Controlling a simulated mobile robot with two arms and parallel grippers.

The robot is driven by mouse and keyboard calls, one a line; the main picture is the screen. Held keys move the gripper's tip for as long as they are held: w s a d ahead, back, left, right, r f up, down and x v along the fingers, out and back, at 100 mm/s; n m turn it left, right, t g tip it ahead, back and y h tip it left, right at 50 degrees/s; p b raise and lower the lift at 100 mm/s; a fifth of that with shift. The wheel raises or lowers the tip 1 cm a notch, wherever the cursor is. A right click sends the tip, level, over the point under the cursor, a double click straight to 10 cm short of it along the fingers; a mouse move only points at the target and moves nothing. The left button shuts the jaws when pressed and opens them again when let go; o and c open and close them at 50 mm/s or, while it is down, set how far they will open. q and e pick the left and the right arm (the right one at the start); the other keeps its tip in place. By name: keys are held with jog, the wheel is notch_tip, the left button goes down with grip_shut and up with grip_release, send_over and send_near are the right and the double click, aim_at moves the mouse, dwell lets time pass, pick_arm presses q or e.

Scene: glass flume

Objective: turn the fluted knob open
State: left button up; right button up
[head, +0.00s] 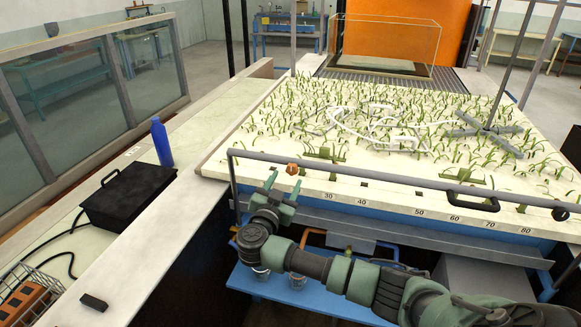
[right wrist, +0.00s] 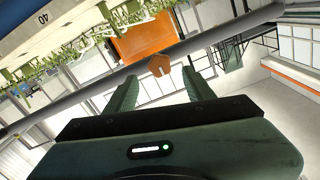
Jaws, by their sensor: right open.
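The fluted knob (head: 292,169) is a small orange-brown piece by the grey rail at the front of the planted bed. In the right wrist view the knob (right wrist: 158,66) looks faceted and shows between the fingertips, beyond them. My right gripper (head: 283,184) is open just below and in front of the knob, with its fingers pointing up at it. In the right wrist view the gripper (right wrist: 160,77) has a clear gap between its fingers and nothing in it. I cannot tell whether a fingertip touches the knob. My left gripper is out of view.
The grey rail (head: 385,180) runs across the bed's front, close to my right gripper. A blue bottle (head: 162,143) and a black case (head: 128,193) stand on the left ledge. Glass jars (head: 298,281) stand on the blue shelf below.

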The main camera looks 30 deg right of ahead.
aim_at(291, 170)
jog(key=p+x, duration=0.1)
jog(key=x, duration=0.4)
jog(key=shift+w+d, duration=0.15)
jog(key=shift+d, duration=0.05)
grip_shut()
